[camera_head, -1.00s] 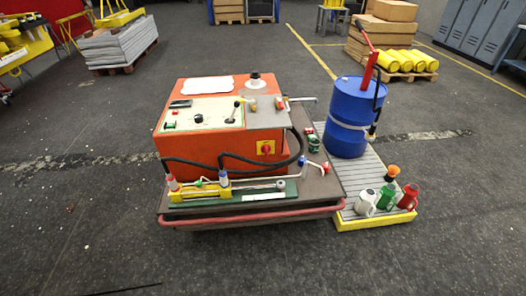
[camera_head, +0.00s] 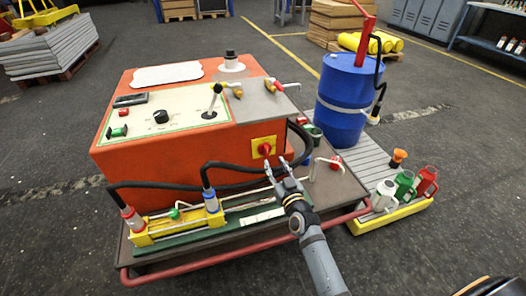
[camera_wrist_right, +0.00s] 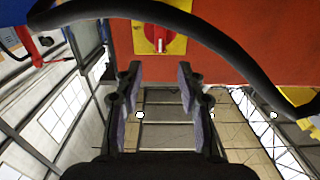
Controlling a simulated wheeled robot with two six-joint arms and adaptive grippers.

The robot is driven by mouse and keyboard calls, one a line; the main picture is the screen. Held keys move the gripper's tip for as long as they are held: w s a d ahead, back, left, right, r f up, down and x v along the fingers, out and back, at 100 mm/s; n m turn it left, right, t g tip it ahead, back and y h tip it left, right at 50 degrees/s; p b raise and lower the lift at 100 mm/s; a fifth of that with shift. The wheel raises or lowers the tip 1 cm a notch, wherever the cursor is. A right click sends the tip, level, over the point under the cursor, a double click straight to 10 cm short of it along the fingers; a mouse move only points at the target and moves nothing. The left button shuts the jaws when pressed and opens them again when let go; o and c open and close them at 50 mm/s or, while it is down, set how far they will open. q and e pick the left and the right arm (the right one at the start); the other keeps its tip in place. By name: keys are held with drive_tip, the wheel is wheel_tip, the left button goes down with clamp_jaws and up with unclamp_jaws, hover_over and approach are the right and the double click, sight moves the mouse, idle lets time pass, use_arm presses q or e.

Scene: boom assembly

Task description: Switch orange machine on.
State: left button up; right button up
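The orange machine (camera_head: 140,160) stands on a cart at the left centre of the head view. On its front right is a yellow plate with a red rotary switch (camera_head: 265,148). The switch also shows at the top of the right wrist view (camera_wrist_right: 157,36), its light marking line upright. My right gripper (camera_head: 279,166) is open and empty, just in front of and slightly below the switch, apart from it. In the right wrist view the two fingers (camera_wrist_right: 158,75) stand apart below the yellow plate. My left gripper is not in view.
A black hose (camera_wrist_right: 215,38) arcs across the wrist view between gripper and machine. A yellow cylinder unit (camera_head: 175,222) lies on the cart's front. A blue drum (camera_head: 342,100) and several cans stand to the right. A red rail (camera_head: 240,252) edges the cart.

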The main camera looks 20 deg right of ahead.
sight(267, 150)
drive_tip(key=w, duration=0.8)
drive_tip(key=shift+a+f, duration=0.1)
drive_tip(key=shift+c, duration=0.2)
clamp_jaws()
